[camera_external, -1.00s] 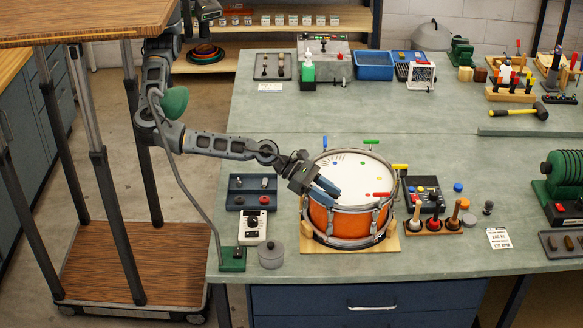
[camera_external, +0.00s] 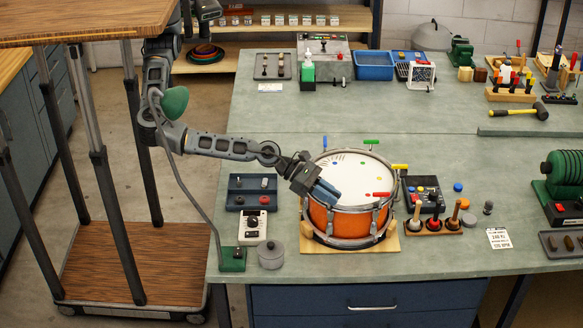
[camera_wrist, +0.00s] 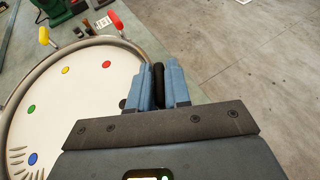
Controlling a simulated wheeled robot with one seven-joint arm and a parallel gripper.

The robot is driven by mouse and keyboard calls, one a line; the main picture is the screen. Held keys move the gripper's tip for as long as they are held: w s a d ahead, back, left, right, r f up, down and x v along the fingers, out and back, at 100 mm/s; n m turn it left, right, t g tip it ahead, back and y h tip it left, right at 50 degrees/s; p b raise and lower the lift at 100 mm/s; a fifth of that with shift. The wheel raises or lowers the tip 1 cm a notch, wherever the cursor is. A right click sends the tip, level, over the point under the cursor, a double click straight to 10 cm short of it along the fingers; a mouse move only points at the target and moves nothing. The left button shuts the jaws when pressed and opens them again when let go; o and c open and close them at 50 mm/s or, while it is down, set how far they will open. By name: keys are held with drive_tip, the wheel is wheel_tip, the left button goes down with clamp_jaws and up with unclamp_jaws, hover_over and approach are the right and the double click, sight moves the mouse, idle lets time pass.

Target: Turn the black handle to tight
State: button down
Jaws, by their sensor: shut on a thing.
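The black handle (camera_wrist: 158,84) stands between the two blue fingers of my gripper (camera_wrist: 159,88) in the wrist view, at the drum's rim. My gripper is shut on it. In the external view my gripper (camera_external: 325,192) is at the left front rim of the orange drum (camera_external: 346,222), and it hides the handle there. The drum's white head (camera_wrist: 75,95) carries coloured dots, with a black dot beside the gripped handle. Whether the handle is tight cannot be told.
Other handles on the rim are green (camera_external: 371,142), yellow (camera_external: 399,167) and red (camera_external: 381,195). A blue tray (camera_external: 236,199), a white dial box (camera_external: 253,225) and a grey pot (camera_external: 271,255) stand left of the drum. Mallets (camera_external: 434,222) stand to its right.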

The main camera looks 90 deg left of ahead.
drive_tip(key=shift+m, duration=0.3)
drive_tip(key=shift+m+g+h, duration=0.5)
drive_tip(key=shift+h, duration=0.3)
drive_tip(key=m+g+h+p, duration=0.1)
drive_tip(key=m+g+h, duration=0.2)
drive_tip(key=shift+a+r+m, duration=0.1)
drive_tip(key=shift+r+m, duration=0.05)
drive_tip(key=shift+m, duration=0.15)
drive_tip(key=m+g+h+p, duration=0.2)
drive_tip(key=m+g+p, duration=0.1)
drive_tip(key=m+g, duration=0.1)
drive_tip(key=shift+m+g+h+p, duration=0.4)
drive_tip(key=shift+m+g+p, duration=0.55)
drive_tip(key=shift+m+g, duration=0.8)
drive_tip(key=shift+g, duration=0.35)
drive_tip(key=c, duration=1.2)
unclamp_jaws()
drive_tip(key=shift+o, duration=0.2)
